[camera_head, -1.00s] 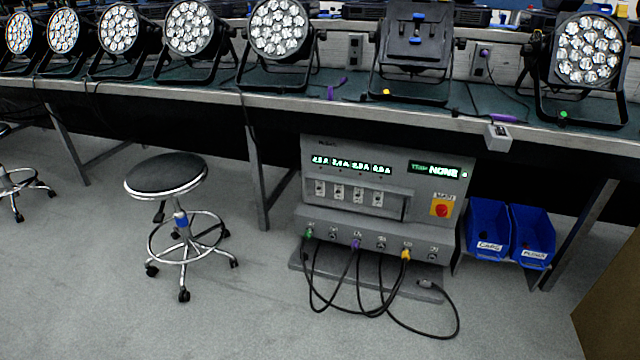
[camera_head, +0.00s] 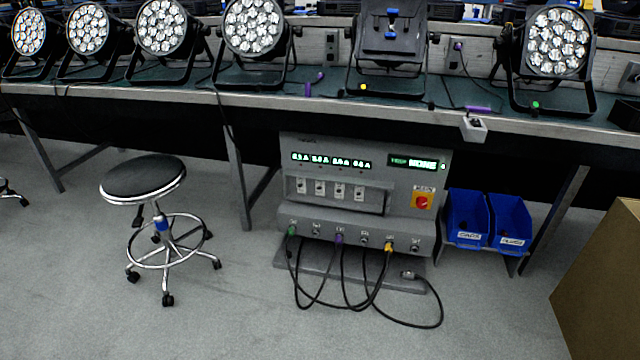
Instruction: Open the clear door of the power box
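The grey power box (camera_head: 405,212) stands low under the bench, right of the picture's middle. Its front has lit green displays, a row of several switches and a red knob on a yellow plate (camera_head: 423,201). The clear door (camera_head: 335,194) appears as a faint framed panel over the switch row and looks shut; its edges are hard to make out. Black cables with green, purple and yellow plugs hang from the sockets below. Neither of my grippers is in view.
A black stool (camera_head: 143,180) stands on the floor left of the box. Blue bins (camera_head: 467,218) sit right of it, and a brown box (camera_head: 605,285) is at the right edge. The bench (camera_head: 200,97) carries several par cans.

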